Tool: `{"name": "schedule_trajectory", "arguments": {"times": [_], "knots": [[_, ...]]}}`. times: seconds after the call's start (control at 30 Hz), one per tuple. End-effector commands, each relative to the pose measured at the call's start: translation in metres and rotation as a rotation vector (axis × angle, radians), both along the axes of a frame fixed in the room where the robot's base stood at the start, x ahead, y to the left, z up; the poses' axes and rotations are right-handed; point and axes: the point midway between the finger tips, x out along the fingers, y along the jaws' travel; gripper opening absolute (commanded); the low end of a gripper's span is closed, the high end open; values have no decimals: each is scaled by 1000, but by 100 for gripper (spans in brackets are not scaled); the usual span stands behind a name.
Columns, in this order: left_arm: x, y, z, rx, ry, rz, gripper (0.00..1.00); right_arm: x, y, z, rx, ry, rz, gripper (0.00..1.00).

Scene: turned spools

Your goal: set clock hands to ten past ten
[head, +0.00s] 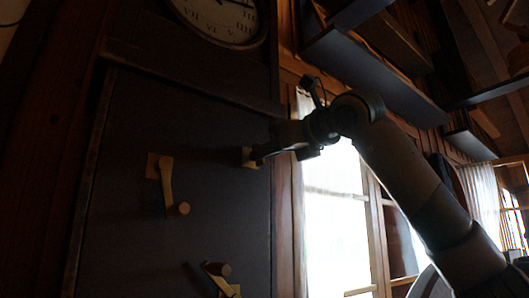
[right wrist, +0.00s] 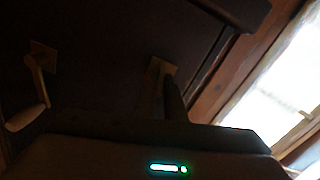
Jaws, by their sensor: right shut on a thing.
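The clock (head: 215,20) is cut off by the top edge of the head view. Only the lower part of its pale dial shows, and I cannot read where its hands point. Below it, a dark panel (head: 130,215) carries several wooden cranks. My right gripper (head: 257,157) is at the panel's right side, shut on a wooden crank (head: 247,158). That crank's plate also shows in the right wrist view (right wrist: 157,72), and the gripper hides most of the rest. A second crank (head: 167,182) at the left hangs down with its round knob at lower right. My left gripper is not in view.
A third crank (head: 222,285) sits low on the panel, cut off by the bottom edge. A dark ledge (head: 190,75) runs between clock and panel. A bright curtained window (head: 335,220) is to the right, with dark shelves (head: 375,75) above it.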

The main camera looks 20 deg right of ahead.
Motion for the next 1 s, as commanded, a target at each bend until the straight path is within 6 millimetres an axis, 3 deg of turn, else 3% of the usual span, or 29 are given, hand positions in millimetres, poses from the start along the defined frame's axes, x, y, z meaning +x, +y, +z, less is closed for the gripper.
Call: {"name": "schedule_trajectory", "arguments": {"times": [0.4, 0.93, 1.0], "knots": [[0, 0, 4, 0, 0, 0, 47, 0, 0, -1, -232, -82, 1, 0], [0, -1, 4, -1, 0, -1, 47, 0, 0, -1, -266, -94, 1, 0], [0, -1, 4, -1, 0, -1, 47, 0, 0, -1, -266, -94, 1, 21]]}}
